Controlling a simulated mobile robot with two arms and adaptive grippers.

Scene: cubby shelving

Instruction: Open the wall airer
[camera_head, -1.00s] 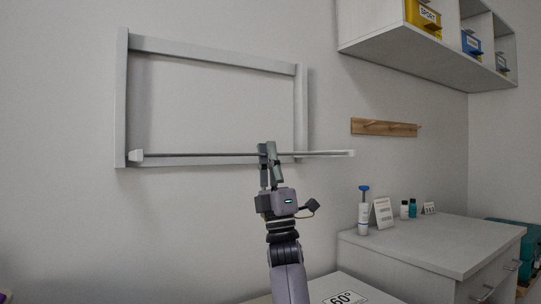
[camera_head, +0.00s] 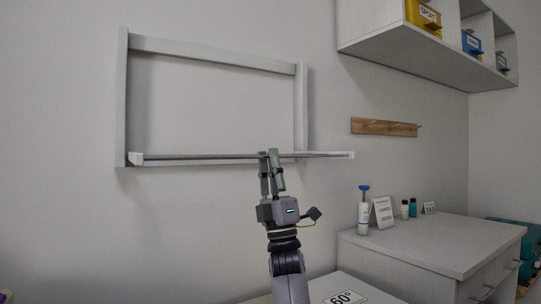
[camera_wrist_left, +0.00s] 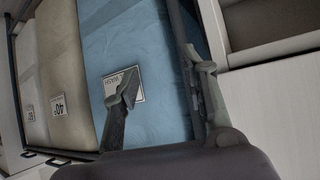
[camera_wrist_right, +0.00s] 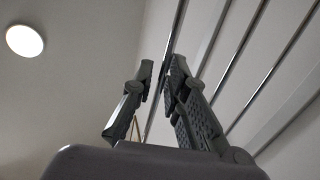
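The wall airer (camera_head: 121,100) is a pale grey rectangular frame on the wall. Its rack (camera_head: 330,154) is folded down from the frame and sticks out, seen almost edge-on in the head view. Several parallel rods (camera_wrist_right: 262,75) of it show in the right wrist view. My right gripper (camera_head: 270,154) is at the rack's front bar, near its middle. Its fingers are apart, with the bar passing between or just behind the tips; contact is unclear. My left gripper (camera_wrist_left: 166,76) is open and empty above a blue laundry bag, out of the head view.
A wooden peg rail (camera_head: 385,127) and a cubby shelf (camera_head: 400,45) are to the right. Blue (camera_wrist_left: 150,40) and beige (camera_wrist_left: 62,60) laundry bags lie below my left gripper.

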